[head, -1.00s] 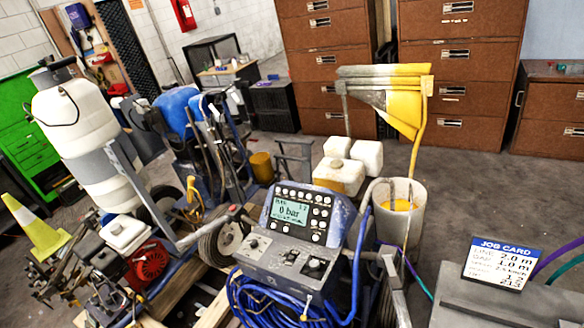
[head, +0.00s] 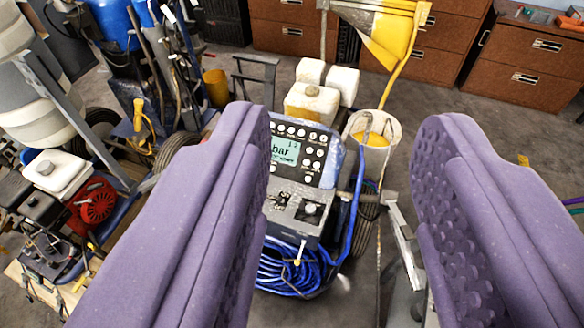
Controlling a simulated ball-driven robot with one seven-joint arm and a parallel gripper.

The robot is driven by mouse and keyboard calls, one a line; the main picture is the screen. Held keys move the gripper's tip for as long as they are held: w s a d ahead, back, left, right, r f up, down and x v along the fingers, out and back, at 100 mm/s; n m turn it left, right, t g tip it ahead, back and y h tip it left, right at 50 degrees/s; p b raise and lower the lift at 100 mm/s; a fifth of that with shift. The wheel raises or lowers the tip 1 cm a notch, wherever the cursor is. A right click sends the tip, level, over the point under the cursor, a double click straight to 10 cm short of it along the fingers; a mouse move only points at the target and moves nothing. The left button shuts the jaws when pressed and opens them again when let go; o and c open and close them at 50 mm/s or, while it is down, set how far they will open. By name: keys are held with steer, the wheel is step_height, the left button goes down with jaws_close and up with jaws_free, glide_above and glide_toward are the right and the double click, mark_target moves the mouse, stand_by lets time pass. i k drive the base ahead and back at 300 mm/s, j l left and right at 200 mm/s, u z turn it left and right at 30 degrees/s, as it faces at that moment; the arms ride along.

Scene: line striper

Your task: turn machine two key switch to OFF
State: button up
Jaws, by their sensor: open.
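A line striper's control console (head: 302,165) stands in the middle of the head view, with a lit display (head: 284,150) reading "bar" and rows of round buttons. My gripper (head: 342,125) is open and empty. Its two purple ridged fingers are in the foreground on either side of the console, and the left one covers part of the console's left side.
A coiled blue hose (head: 290,270) hangs below the console. A white bucket (head: 374,140) and white jugs (head: 312,100) stand behind it. A second machine with a red engine part (head: 97,203) is at left. Brown drawer cabinets (head: 530,62) line the back.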

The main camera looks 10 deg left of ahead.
mark_target(310, 209)
steer(key=i+j+z, duration=0.35)
steer(key=i+j, duration=0.15)
steer(key=j, duration=0.15)
steer(key=i+j+z, duration=0.15)
steer(key=j, duration=0.2)
steer(key=i, duration=0.05)
